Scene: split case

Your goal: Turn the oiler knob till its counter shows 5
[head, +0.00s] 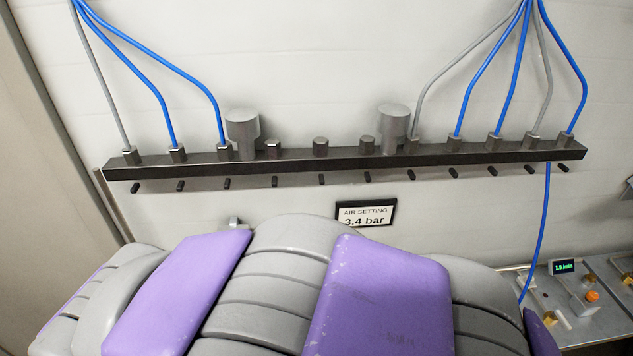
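I cannot make out an oiler knob or its counter showing 5 in the head view. At the lower right, a panel (560,334) carries a small lit green display (564,267) that seems to read 1.5 l/min. An orange knob or button (592,297) sits on a small grey block below it, with brass fittings nearby. I cannot tell whether any of these belongs to the oiler. My gripper is not in view.
A dark manifold bar (320,163) runs across the wall, with blue hoses (139,75) and grey hoses rising from it. Two grey cylinders (242,128) (394,122) stand on it. A sign (366,213) reads AIR SETTING 3.4 bar. One blue hose drops towards the right panel.

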